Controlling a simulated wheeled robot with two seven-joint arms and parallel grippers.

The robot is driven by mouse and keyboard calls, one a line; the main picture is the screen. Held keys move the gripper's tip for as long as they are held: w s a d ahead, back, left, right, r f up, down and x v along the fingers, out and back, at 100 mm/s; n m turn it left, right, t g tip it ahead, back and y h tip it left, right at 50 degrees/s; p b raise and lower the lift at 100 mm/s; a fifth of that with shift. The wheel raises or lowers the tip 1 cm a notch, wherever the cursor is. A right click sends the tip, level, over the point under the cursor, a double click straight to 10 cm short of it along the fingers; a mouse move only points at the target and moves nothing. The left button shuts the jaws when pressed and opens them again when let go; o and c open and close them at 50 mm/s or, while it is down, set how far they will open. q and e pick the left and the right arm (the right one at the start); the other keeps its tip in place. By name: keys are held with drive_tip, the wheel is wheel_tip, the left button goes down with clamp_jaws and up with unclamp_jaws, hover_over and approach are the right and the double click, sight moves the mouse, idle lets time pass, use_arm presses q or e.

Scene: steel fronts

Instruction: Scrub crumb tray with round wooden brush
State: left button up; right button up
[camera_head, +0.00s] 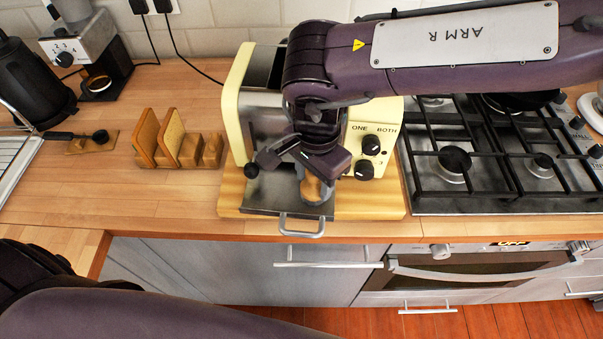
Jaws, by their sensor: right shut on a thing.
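The crumb tray (270,193) is a flat steel tray with a handle (302,228). It sticks out from the front of the cream toaster (384,120), over the wooden board under it. My right gripper (314,186) points down over the tray and is shut on the round wooden brush (313,188). The brush is mostly hidden by the gripper. I cannot tell whether its bristles touch the tray. My left arm shows at the bottom left, but its gripper is out of view.
A gas hob (490,160) is on the right. A coffee grinder (82,48) and black kettle (30,85) stand at the back left.

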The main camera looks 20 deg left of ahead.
drive_tip(key=shift+w+d, duration=0.15)
drive_tip(key=shift+d, duration=0.3)
idle(0.3)
drive_tip(key=shift+s+a, duration=0.2)
drive_tip(key=shift+a, duration=0.8)
drive_tip(key=shift+s+a, duration=0.2)
drive_tip(key=shift+a, duration=0.8)
drive_tip(key=shift+r, duration=0.1)
wheel_tip(320, 180, up, 8)
drive_tip(key=p, duration=0.6)
